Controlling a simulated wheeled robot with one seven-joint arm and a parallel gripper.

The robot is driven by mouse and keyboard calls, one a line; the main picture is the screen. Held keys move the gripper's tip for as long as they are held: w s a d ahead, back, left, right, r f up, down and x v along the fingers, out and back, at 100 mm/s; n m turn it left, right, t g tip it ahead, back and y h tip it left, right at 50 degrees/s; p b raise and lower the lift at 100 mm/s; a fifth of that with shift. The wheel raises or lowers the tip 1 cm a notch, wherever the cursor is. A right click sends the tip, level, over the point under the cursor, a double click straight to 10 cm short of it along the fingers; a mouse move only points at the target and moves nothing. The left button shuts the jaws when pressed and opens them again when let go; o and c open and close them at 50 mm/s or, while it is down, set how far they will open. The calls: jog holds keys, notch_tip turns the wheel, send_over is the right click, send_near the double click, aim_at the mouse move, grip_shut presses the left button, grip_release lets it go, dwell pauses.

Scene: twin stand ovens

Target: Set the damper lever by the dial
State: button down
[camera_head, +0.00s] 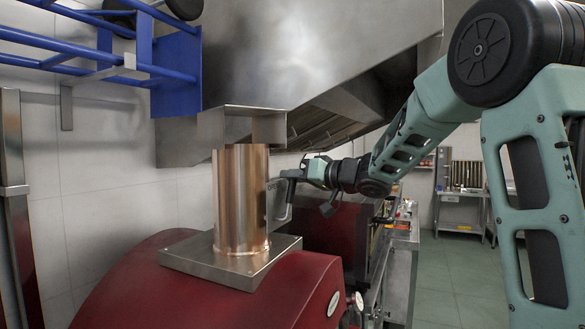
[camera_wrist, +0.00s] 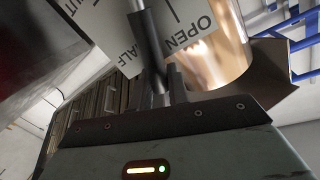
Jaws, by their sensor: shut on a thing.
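A copper flue pipe (camera_head: 240,195) stands upright on a red oven (camera_head: 205,290). The damper lever, a dark rod (camera_wrist: 147,40), shows in the wrist view in front of a pale plate (camera_wrist: 105,22) marked OPEN, HALF and a partly cut-off word ending in UT. The rod crosses the plate between the words HALF and OPEN. My gripper (camera_head: 290,174) is beside the pipe's right side in the head view. In the wrist view its fingers (camera_wrist: 168,82) are shut on the lever. A small dial (camera_head: 357,301) is on the oven front, seen edge-on; its reading cannot be made out.
A steel hood (camera_head: 300,50) hangs above the pipe. A blue rack (camera_head: 175,70) is at the upper left. A second dark red oven (camera_head: 330,230) stands behind my gripper. A steel table (camera_head: 462,215) is at the far right; the green floor there is clear.

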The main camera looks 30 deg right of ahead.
jog(key=c, duration=1.4)
grip_release()
jog(key=b+v, duration=0.4)
jog(key=v, duration=1.3)
jog(key=shift+s+d, duration=0.1)
jog(key=shift+s, duration=0.1)
